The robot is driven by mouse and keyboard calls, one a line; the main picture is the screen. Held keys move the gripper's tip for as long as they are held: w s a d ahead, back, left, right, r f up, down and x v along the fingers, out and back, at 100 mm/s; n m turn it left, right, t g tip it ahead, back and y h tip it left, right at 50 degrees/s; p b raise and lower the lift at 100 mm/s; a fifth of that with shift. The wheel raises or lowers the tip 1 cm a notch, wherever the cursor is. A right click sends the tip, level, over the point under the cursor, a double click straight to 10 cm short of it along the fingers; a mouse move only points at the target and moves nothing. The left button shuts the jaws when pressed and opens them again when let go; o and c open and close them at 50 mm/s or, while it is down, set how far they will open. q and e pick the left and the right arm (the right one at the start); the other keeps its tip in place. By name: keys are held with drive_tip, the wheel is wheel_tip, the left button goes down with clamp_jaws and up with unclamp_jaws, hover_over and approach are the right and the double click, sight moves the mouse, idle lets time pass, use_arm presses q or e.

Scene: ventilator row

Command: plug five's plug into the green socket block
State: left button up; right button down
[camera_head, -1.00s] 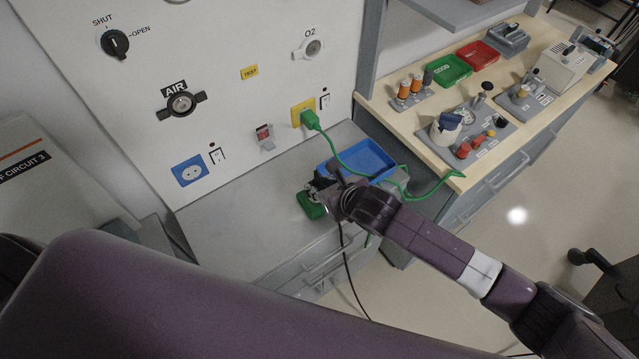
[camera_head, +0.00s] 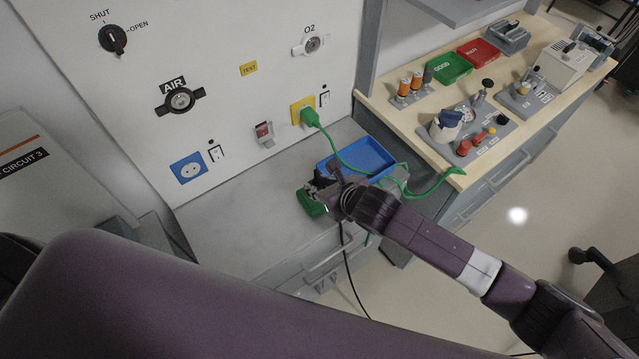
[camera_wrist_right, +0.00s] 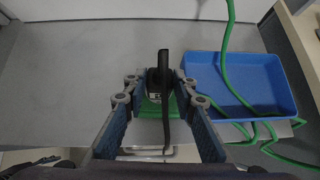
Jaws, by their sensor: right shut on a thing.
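The green socket block (camera_head: 309,204) sits near the front edge of the grey counter, and part of it shows in the wrist view (camera_wrist_right: 151,108). My right gripper (camera_head: 322,183) is over the block; in the wrist view its two fingers (camera_wrist_right: 160,80) are closed around a black plug (camera_wrist_right: 163,66). The plug's black cord hangs down between the fingers and past the counter's front. The plug overlaps the block in the wrist view; I cannot tell whether its pins are in the socket. My left gripper is out of view.
A blue tray (camera_head: 378,154) stands right of the gripper, with a green cord running across it. That cord goes to a green plug (camera_head: 310,117) at the yellow wall outlet. A blue outlet (camera_head: 189,169) is at the left. The counter left of the block is clear.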

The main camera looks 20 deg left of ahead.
drive_tip(key=shift+s+d+f, duration=0.1)
drive_tip(key=shift+s+f, duration=0.05)
drive_tip(key=shift+f, duration=0.15)
drive_tip(key=c, duration=1.9)
unclamp_jaws()
drive_tip(key=shift+c, duration=0.2)
drive_tip(key=o, duration=0.4)
drive_tip(key=shift+o, duration=0.2)
drive_tip(key=shift+r, duration=0.1)
drive_tip(key=shift+r, duration=0.1)
drive_tip(key=v, duration=1.1)
drive_tip(key=shift+s+d+r, duration=0.15)
drive_tip(key=shift+s+r, duration=0.05)
drive_tip(key=shift+r, duration=0.05)
